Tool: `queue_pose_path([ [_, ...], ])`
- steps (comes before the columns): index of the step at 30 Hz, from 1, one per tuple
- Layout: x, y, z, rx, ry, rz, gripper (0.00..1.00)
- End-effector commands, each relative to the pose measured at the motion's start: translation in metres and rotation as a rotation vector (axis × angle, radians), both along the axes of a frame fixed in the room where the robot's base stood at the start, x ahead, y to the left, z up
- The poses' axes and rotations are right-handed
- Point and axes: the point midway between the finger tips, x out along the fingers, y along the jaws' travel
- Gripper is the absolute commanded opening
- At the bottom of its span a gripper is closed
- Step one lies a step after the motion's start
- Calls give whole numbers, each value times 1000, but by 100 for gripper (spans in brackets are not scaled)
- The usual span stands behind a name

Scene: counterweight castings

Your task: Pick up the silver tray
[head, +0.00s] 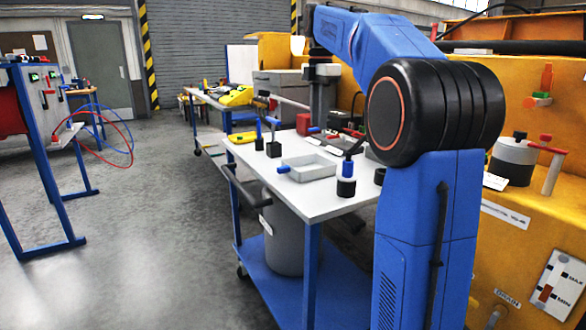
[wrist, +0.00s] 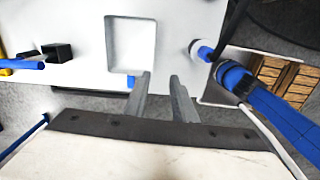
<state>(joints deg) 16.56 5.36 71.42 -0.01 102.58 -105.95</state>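The silver tray (head: 309,174) is a shallow light-grey rectangular tray lying flat on the white cart top, with a small blue piece at its left end. In the wrist view the tray (wrist: 109,45) shows from above, just ahead and left of the fingers, and its blue piece (wrist: 131,81) shows near the left finger. My gripper (wrist: 160,78) is open, with a clear gap between two grey fingers and nothing between them. The left fingertip appears close to the tray's near right corner; I cannot tell whether they touch. The fingertips are not clear in the head view.
A blue-and-black upright cylinder (head: 346,178) stands right of the tray. Black blocks with blue rods (head: 273,140) stand behind it, and a red block (head: 304,123) lies farther back.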

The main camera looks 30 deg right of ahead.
Motion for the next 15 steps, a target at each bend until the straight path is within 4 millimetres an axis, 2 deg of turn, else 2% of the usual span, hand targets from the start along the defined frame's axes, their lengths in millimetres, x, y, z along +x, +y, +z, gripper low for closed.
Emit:
queue_pose_path([
  [4,7,-6,1,3,10,42,24],
  [7,7,-7,-6,4,13,47,24],
  [15,7,-7,-53,4,14,46,24],
])
